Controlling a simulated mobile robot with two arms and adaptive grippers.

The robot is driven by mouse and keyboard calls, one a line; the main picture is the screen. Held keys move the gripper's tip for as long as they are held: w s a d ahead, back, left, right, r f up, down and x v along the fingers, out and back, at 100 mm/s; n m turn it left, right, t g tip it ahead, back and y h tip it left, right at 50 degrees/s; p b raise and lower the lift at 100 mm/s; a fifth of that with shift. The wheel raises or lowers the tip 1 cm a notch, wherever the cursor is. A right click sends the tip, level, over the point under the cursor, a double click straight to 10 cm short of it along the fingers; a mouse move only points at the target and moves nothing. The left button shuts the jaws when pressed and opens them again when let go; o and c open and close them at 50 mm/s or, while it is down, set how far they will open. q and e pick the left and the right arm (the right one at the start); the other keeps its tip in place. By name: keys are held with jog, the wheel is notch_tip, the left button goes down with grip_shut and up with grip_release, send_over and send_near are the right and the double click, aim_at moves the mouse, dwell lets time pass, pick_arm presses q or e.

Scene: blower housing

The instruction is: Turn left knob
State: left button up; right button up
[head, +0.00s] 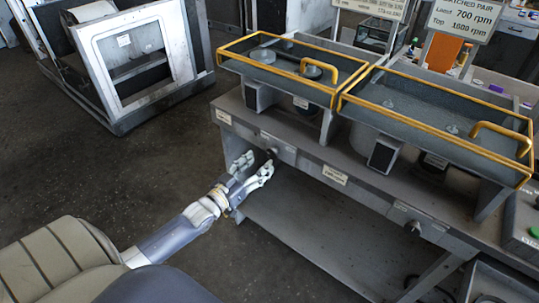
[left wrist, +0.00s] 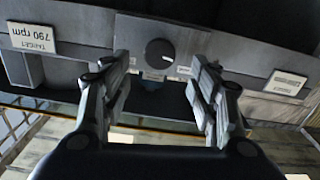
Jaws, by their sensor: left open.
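The left knob (head: 271,152) is a small dark knob on the front face of the grey bench, partly hidden by my gripper in the head view. In the left wrist view the knob (left wrist: 159,52) is round and black with a pale mark, on a grey panel. My left gripper (head: 257,167) is in front of it with its fingers apart. In the left wrist view the left gripper (left wrist: 161,66) has one finger to each side of the knob, with gaps on both sides; I cannot tell the remaining distance in depth. My right gripper is not in view.
A second knob (head: 413,227) is farther right on the bench front (head: 375,200). Two yellow-rimmed covers (head: 290,90) stand on top. A "TARGET 790 rpm" label (left wrist: 33,40) shows upside down in the wrist view. A grey cabinet (head: 140,60) stands back left; the floor between is clear.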

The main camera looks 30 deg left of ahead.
aim_at(271, 154)
pick_arm(q)
jog(key=w, duration=0.5)
jog(key=shift+d, duration=0.2)
jog(key=shift+w, duration=0.5)
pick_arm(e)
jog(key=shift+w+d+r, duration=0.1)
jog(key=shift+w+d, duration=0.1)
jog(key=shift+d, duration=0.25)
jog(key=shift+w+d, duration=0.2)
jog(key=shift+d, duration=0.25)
pick_arm(q)
jog(key=c, duration=0.9)
jog(key=shift+c, duration=0.8)
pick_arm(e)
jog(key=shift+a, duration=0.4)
